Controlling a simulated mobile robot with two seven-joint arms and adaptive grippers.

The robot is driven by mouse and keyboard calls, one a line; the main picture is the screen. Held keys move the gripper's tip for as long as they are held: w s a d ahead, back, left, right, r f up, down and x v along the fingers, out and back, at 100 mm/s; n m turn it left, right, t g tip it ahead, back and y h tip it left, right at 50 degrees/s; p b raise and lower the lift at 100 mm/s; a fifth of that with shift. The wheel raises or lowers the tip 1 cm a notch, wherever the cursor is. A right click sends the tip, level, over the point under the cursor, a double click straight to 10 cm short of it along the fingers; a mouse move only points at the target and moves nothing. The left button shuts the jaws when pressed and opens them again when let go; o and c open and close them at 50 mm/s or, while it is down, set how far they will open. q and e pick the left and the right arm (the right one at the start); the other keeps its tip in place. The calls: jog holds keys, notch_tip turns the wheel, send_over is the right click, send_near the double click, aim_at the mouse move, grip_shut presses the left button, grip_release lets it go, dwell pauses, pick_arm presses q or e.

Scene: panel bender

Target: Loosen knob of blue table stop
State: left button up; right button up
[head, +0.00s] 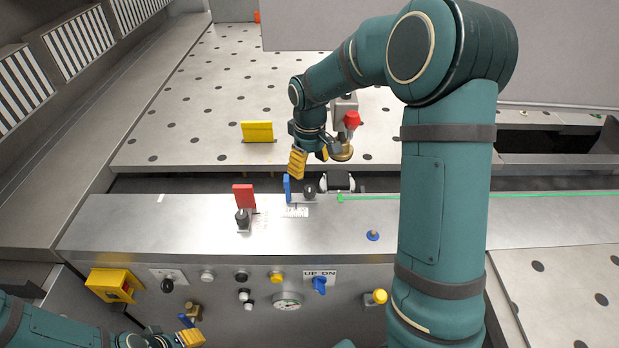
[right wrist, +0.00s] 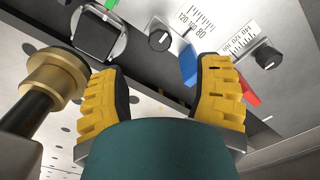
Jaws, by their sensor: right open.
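The blue table stop (head: 287,188) stands upright near the back edge of the metal ledge. Its black knob (head: 309,191) is just right of it. In the right wrist view, the blue stop (right wrist: 189,65) is partly hidden by a yellow finger, and the knob (right wrist: 160,38) with its white pointer line shows beside a scale. My right gripper (head: 309,161) is open and empty, above and behind the stop and knob. In the wrist view, the knob appears beyond the gap between its fingers (right wrist: 155,72), apart from them. My left gripper (head: 190,338) is partly visible at the bottom left.
A red stop (head: 243,196) with a black knob (head: 242,217) stands left of the blue one. A yellow stop (head: 257,131) stands on the perforated table. A brass part (head: 341,151) with a red top is close to my right gripper. Front-panel controls lie below.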

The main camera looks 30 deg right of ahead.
jog(key=shift+r, duration=1.45)
